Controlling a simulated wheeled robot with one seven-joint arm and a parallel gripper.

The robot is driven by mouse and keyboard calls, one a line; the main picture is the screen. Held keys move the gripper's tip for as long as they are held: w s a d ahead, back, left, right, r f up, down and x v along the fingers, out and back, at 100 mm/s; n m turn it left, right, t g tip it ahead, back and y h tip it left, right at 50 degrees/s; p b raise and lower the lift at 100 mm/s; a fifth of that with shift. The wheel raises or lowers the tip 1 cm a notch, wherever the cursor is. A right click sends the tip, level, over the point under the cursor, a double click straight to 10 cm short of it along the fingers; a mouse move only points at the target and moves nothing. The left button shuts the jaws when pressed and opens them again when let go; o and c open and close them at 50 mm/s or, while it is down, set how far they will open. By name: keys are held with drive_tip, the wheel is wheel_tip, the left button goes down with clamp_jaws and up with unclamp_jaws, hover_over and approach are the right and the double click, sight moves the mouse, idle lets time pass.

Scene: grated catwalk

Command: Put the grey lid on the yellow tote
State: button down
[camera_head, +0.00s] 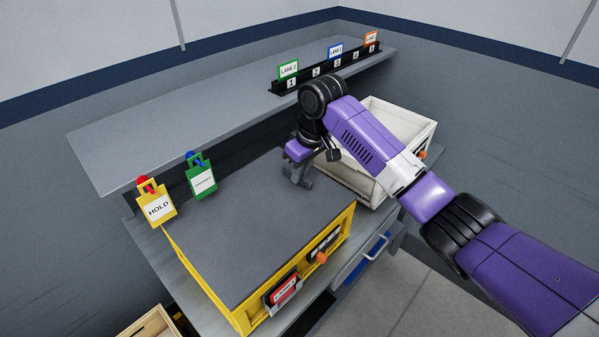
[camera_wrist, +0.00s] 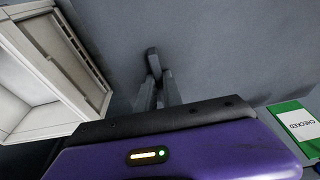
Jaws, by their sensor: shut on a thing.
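The yellow tote (camera_head: 196,284) stands on the grey bench with its front face toward the lower right. The grey lid (camera_head: 250,230) covers the tote's top and looks flat and lined up with its rim; I cannot tell whether it touches all round. My gripper (camera_head: 298,178) is at the lid's far right part, pointing down, and is shut on the lid. In the wrist view the fingers (camera_wrist: 155,80) meet the broad grey lid surface (camera_wrist: 230,50); the exact spot gripped is partly hidden by the fingers.
A white open crate (camera_head: 395,125) stands right of the tote, close to my wrist. Yellow HOLD (camera_head: 159,207) and green (camera_head: 202,180) tags stand behind the tote. A shelf (camera_head: 200,110) with a numbered black rack (camera_head: 330,72) runs behind. A wooden box (camera_head: 150,325) is at lower left.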

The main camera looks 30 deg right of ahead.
drive_tip(key=shift+f, duration=0.45)
idle(0.4)
idle(0.3)
drive_tip(key=c, duration=1)
unclamp_jaws()
drive_tip(key=shift+f, duration=0.1)
drive_tip(key=shift+w+a+r+v, duration=0.1)
drive_tip(key=shift+w+v, duration=0.15)
drive_tip(key=shift+v, duration=0.9)
drive_tip(key=shift+w+a+r+v, duration=0.1)
drive_tip(key=shift+w+v, duration=0.15)
drive_tip(key=shift+v, duration=0.9)
drive_tip(key=shift+w+a+v, duration=0.1)
drive_tip(key=shift+w+v, duration=0.15)
drive_tip(key=shift+v, duration=0.9)
